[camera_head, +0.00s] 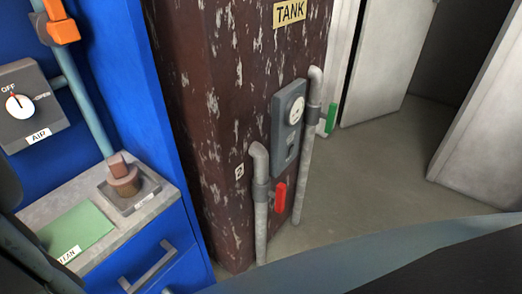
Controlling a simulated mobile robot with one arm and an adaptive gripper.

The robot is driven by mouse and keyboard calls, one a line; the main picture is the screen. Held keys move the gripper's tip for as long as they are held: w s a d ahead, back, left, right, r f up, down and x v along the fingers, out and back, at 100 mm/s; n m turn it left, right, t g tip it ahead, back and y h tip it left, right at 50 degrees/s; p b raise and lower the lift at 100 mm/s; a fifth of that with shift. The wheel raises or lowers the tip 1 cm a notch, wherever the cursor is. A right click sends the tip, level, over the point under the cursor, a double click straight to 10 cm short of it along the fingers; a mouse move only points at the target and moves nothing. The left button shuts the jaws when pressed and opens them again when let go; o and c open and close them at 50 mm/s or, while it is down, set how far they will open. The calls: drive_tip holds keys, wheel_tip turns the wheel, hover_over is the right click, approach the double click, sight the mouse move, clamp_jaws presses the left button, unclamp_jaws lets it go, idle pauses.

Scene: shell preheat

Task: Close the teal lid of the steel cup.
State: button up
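I see no steel cup and no teal lid in the head view. My gripper is not in view. Dark rounded shapes at the left edge and a large dark curved shape at the bottom right may be parts of my own body. I cannot tell for sure.
A grey counter (50,198) holds a green mat (76,230) and a brown fitting (123,178) on a plate. An AIR dial (22,105) is on the blue wall. A TANK column (230,120) has pipes with red (279,197) and green (331,118) handles. Floor (385,165) behind looks clear.

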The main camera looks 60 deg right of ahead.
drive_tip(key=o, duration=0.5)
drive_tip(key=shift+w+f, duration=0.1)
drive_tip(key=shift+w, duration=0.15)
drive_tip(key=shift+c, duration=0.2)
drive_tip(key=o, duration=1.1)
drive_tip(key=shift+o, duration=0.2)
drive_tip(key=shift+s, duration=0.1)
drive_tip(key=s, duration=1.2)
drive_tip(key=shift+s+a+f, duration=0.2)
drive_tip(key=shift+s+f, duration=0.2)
